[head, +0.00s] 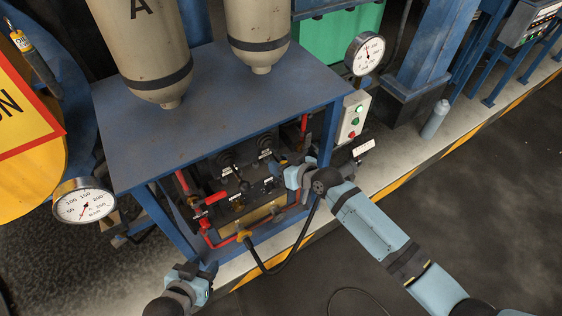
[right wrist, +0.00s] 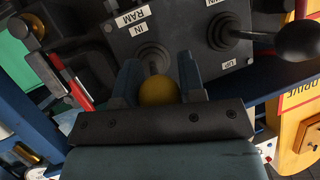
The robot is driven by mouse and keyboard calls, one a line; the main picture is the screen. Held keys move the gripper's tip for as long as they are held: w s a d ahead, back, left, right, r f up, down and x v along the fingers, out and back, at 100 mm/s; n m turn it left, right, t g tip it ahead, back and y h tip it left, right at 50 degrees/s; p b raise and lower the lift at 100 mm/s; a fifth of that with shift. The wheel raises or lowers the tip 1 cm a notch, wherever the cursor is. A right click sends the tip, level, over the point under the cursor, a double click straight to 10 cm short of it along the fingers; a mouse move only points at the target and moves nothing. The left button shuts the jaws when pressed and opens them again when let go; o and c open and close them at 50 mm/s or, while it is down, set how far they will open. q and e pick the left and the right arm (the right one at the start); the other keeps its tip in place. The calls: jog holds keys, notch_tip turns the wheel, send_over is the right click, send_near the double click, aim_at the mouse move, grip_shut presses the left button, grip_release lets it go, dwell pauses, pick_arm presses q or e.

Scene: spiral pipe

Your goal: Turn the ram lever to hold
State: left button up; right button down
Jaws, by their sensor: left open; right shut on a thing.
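The ram lever's yellow knob (right wrist: 158,91) is in the right wrist view, between the fingers of my right gripper (right wrist: 159,78). Its black rubber boot (right wrist: 150,54) rises from a dark panel (right wrist: 180,18) beside RAM and IN labels. The right gripper is shut on the knob. In the head view my right gripper (head: 291,174) is at the right end of the control panel under the blue table, largely covering the lever. My left gripper (head: 194,275) is open and empty at the bottom left, away from the panel.
The blue table (head: 215,95) overhangs the panel. A black hose (head: 285,263) loops in front. A gauge (head: 84,205) is at the left. The dark floor at right is clear.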

jog(key=c, duration=0.9)
grip_release()
jog(key=shift+c, duration=0.2)
jog(key=shift+o, duration=1)
jog(key=shift+s+d+r, duration=0.1)
jog(key=shift+s+d, duration=0.1)
jog(key=shift+d, duration=0.05)
jog(key=v, duration=1.3)
jog(key=shift+p, duration=0.35)
jog(key=shift+r, duration=0.15)
